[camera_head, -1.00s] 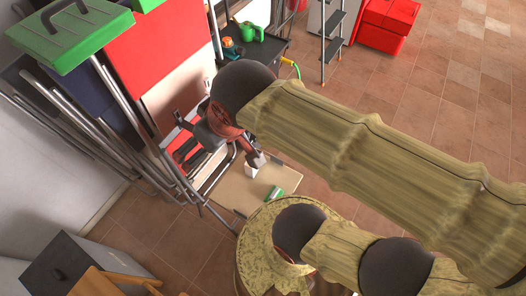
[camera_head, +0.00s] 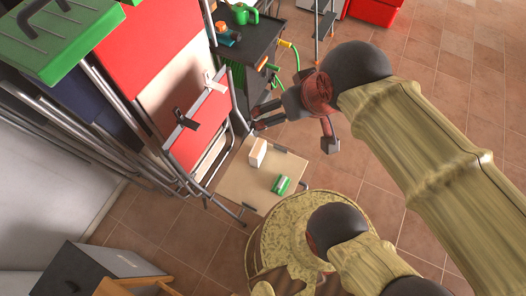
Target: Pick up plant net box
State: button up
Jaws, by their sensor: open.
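A low beige table (camera_head: 235,185) near the middle holds two small items. One is a white box with a tan side (camera_head: 257,152), standing near its far edge. The other is a small green and white package (camera_head: 281,184), lying nearer me. I cannot read a label on either, so I cannot tell which is the plant net box. My gripper (camera_head: 254,116) is open and empty, up and to the right of the table's far edge in the picture. Its dark fingers point left, apart from both items.
Folded chairs with red panels (camera_head: 200,125) lean to the left of the table. A dark cart (camera_head: 250,38) with a green watering can (camera_head: 243,13) stands behind. A grey cabinet (camera_head: 80,270) is at lower left. Tiled floor is open at right.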

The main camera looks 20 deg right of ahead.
aim_at(255, 156)
jog(key=l+z, duration=0.15)
jog(key=l, duration=0.5)
jog(key=l+z, duration=0.1)
jog(key=l, duration=0.5)
jog(key=i, duration=0.05)
